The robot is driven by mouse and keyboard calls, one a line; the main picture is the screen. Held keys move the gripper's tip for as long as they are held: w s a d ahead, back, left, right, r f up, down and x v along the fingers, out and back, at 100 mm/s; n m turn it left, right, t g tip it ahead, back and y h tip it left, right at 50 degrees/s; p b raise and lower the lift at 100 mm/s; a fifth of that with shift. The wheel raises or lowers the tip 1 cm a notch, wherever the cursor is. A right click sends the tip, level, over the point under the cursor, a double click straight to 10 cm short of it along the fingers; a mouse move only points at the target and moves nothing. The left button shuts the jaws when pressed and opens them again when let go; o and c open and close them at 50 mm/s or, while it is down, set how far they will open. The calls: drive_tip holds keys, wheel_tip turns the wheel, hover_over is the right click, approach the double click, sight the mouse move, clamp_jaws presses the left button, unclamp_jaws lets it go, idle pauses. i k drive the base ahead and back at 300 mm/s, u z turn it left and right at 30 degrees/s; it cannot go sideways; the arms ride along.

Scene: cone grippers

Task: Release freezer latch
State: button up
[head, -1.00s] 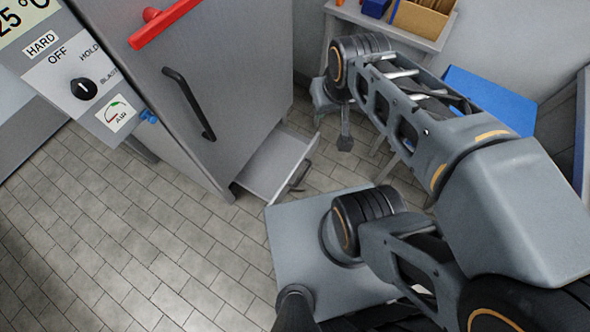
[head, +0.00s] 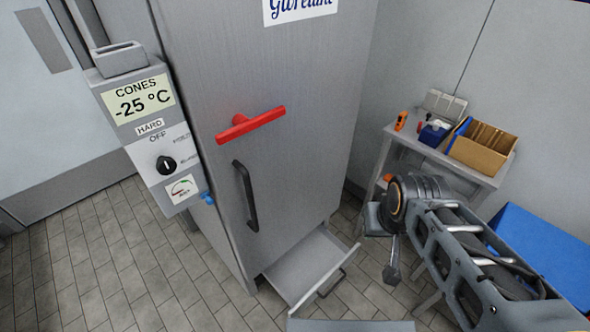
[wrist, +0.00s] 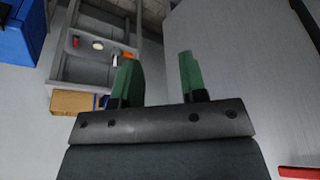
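The freezer (head: 290,130) is a tall grey metal cabinet with its door shut. A red T-shaped latch handle (head: 251,124) sticks out from the door, above a black vertical pull handle (head: 245,195). In the wrist view a red piece, likely the latch (wrist: 299,172), shows at the lower right edge beside the grey door. My gripper (wrist: 160,75) has two green fingers, spread apart with nothing between them. In the head view my arm is at the right, and the gripper hangs right of the freezer, apart from the latch.
A control box (head: 150,130) with a dial and a -25 °C sign is on the freezer's left. A low drawer (head: 310,268) stands open below the door. A side table (head: 440,155) with a cardboard box (head: 482,146) is at the right, near a blue bin (head: 545,245).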

sight(242, 124)
drive_tip(key=u, duration=0.5)
drive_tip(key=k, duration=1.25)
drive_tip(key=u, duration=1.2)
drive_tip(key=i, duration=1.35)
drive_tip(key=z, duration=0.5)
